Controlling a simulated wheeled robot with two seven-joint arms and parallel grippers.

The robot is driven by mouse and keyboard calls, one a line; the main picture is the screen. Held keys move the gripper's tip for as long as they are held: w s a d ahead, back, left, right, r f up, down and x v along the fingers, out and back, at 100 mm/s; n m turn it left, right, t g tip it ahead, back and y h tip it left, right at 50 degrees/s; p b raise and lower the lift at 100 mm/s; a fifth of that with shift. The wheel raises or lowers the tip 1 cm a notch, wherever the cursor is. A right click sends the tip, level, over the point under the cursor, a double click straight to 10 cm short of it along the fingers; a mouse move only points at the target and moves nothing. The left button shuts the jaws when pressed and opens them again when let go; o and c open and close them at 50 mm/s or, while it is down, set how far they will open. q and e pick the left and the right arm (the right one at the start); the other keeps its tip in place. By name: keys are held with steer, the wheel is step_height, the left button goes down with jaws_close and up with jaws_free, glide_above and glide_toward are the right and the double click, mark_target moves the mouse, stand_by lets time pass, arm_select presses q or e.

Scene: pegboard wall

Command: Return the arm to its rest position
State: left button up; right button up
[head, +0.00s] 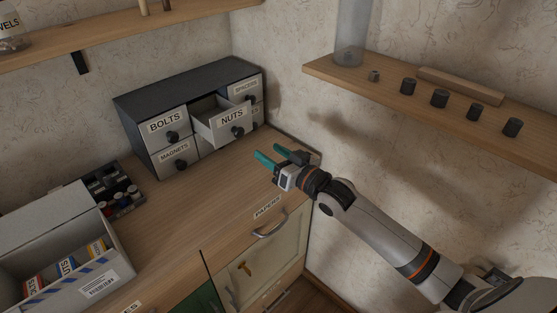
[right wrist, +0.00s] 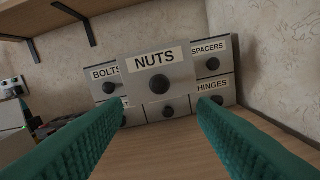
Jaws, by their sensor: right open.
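My right gripper (head: 267,158) has teal fingers and is open and empty. It is held above the wooden counter, in front of the small drawer cabinet and apart from it. In the right wrist view its two fingers (right wrist: 160,138) are spread wide with nothing between them. The NUTS drawer (head: 225,121) is pulled partly out of the cabinet; its front also shows in the right wrist view (right wrist: 142,78), with a round black knob. The right arm (head: 375,227) reaches in from the lower right. My left gripper is not in view.
The cabinet (head: 185,88) stands at the back corner, its other visible drawers shut. A wall shelf (head: 440,95) with several dark cylinders is at the right. An open box (head: 118,262) with packets stands at the lower left. The counter (head: 200,200) between them is clear.

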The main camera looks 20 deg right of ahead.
steer(key=shift+v, duration=1.05)
